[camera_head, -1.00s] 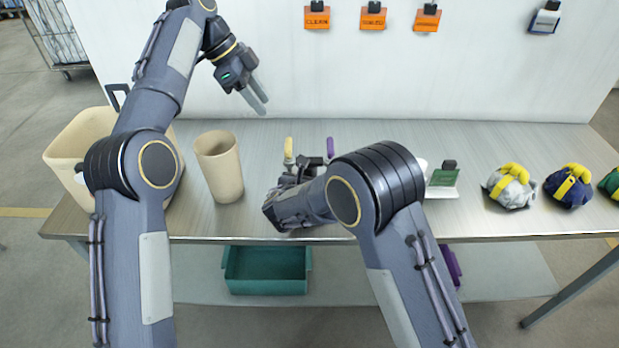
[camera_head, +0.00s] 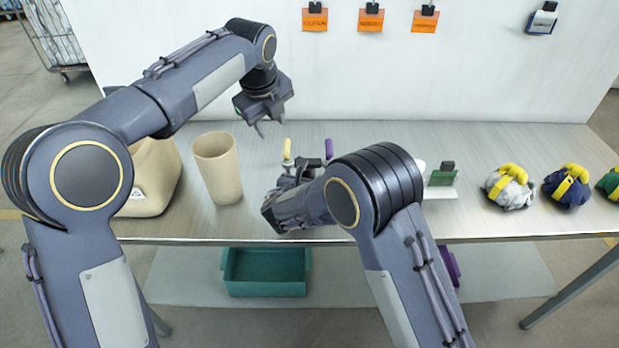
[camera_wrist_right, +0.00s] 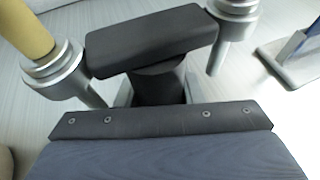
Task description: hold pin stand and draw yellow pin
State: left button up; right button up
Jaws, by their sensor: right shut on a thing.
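The yellow pin (camera_head: 287,149) stands upright in the pin stand (camera_head: 303,165), just right of the beige cup. Its yellow handle and metal collar also show at the upper left of the right wrist view (camera_wrist_right: 28,32). A purple pin (camera_head: 329,149) stands at the stand's right side. My right gripper (camera_head: 298,180) is low at the table and shut on the stand, whose lower part is mostly hidden by my arm. My left gripper (camera_head: 271,128) is in the air just behind and left of the yellow pin, fingers apart and empty, pointing down.
A beige cup (camera_head: 219,170) and a beige bin (camera_head: 152,180) stand at the left. A green card holder (camera_head: 441,177) and bags with yellow straps (camera_head: 510,188) are at the right. A teal tray (camera_head: 264,270) sits on the lower shelf.

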aim_at(286, 147)
pick_arm(q)
jog(key=s+d+m+t, duration=0.3)
jog(key=s+m, duration=0.1)
jog(key=m, duration=0.4)
jog(key=shift+y, duration=0.3)
jog(key=shift+x, duration=5)
grip_shut()
jog(key=shift+r, duration=4.85)
jog(key=shift+r, duration=2)
